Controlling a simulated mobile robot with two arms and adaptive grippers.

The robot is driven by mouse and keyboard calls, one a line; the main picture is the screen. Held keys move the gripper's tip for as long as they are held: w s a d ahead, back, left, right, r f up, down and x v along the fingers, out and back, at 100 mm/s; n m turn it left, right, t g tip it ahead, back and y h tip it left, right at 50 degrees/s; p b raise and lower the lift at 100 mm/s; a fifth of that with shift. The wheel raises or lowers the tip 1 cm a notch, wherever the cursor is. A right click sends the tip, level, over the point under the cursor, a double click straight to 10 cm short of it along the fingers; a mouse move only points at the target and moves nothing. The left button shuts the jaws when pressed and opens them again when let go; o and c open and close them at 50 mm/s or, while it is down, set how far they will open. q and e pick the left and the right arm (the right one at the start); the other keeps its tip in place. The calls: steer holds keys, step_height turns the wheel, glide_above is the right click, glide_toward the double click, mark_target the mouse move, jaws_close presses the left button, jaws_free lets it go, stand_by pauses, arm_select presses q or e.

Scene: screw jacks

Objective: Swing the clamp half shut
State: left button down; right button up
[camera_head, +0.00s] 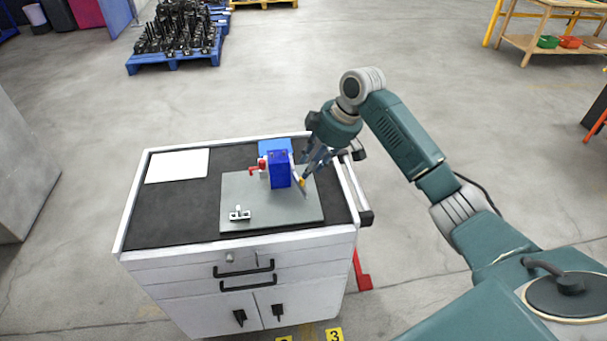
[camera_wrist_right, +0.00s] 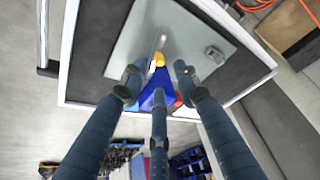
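A blue clamp body (camera_head: 279,170) stands on a grey plate (camera_head: 238,187) on top of the cart, with a red handle (camera_head: 258,167) on its left side. A metal piece with a yellow end (camera_head: 301,183) sticks out at its right side. In the right wrist view the yellow end (camera_wrist_right: 158,60) and blue body (camera_wrist_right: 158,88) lie between the fingers. My right gripper (camera_head: 308,172) is at the right side of the clamp. Its fingers (camera_wrist_right: 159,78) are spread apart, and I cannot tell whether any touches the clamp. My left gripper is not in view.
A small silver bracket (camera_head: 239,213) lies on the plate's front left. A white sheet (camera_head: 177,166) lies at the cart's back left, and a blue block (camera_head: 274,146) is behind the clamp. A rail (camera_head: 355,187) runs along the right edge. The black mat's left side is clear.

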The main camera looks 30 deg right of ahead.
mark_target(300, 182)
steer(key=p+x, duration=0.1)
steer(key=x, duration=0.5)
steer(key=shift+f, duration=0.1)
steer(key=shift+c, duration=0.5)
